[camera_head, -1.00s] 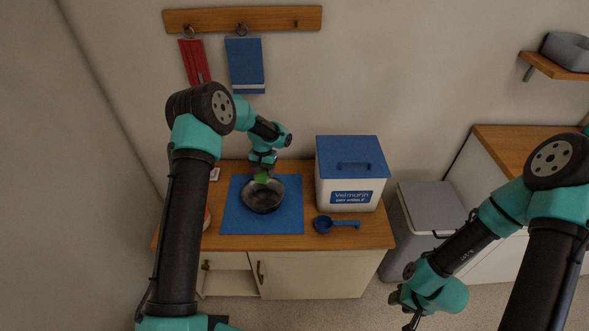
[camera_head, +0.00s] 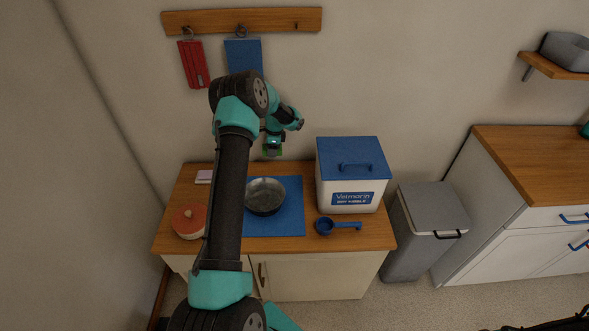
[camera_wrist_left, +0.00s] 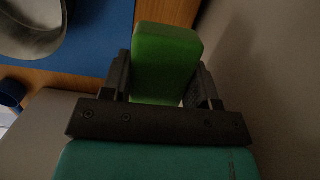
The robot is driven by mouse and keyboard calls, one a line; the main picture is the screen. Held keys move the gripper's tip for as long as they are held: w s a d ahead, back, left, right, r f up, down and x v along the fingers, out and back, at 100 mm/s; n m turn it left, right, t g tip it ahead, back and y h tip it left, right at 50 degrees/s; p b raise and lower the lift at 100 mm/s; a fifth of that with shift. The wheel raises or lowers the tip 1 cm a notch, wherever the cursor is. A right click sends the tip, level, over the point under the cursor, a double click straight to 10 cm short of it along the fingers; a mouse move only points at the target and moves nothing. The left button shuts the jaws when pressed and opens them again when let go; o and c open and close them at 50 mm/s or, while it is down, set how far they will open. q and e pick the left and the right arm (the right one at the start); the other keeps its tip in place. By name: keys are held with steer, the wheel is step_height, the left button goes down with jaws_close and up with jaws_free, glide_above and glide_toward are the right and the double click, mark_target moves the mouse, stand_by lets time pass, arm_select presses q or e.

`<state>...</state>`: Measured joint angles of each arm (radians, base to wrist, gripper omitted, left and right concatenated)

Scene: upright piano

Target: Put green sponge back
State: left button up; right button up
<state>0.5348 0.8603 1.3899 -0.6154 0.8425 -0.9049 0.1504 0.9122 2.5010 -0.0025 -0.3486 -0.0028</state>
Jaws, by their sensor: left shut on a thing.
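The green sponge (camera_wrist_left: 166,62) is between the two fingers of my left gripper (camera_wrist_left: 162,88) in the left wrist view, and the fingers are shut on it. In the head view, my left gripper (camera_head: 273,149) is above the back edge of the wooden cabinet top, close to the wall. A little of the sponge's green shows under it there. The metal bowl (camera_head: 265,197) sits on the blue mat (camera_head: 288,222), in front of and below the gripper, apart from the sponge. My right gripper is not in view.
A white bin with a blue lid (camera_head: 350,172) and a blue scoop (camera_head: 335,226) stand right of the mat.

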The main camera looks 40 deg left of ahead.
arm_select(q)
steer(key=shift+w+a, duration=0.15)
steer(key=shift+w, duration=0.05)
steer(key=shift+s, duration=0.1)
glide_above(273, 169)
steer(key=shift+f, duration=3.1)
steer(key=shift+f, duration=0.1)
steer(key=shift+f, duration=1.75)
steer(key=shift+f, duration=0.1)
steer(key=o, duration=0.9)
steer(key=shift+d, duration=0.2)
steer(key=shift+f, duration=0.1)
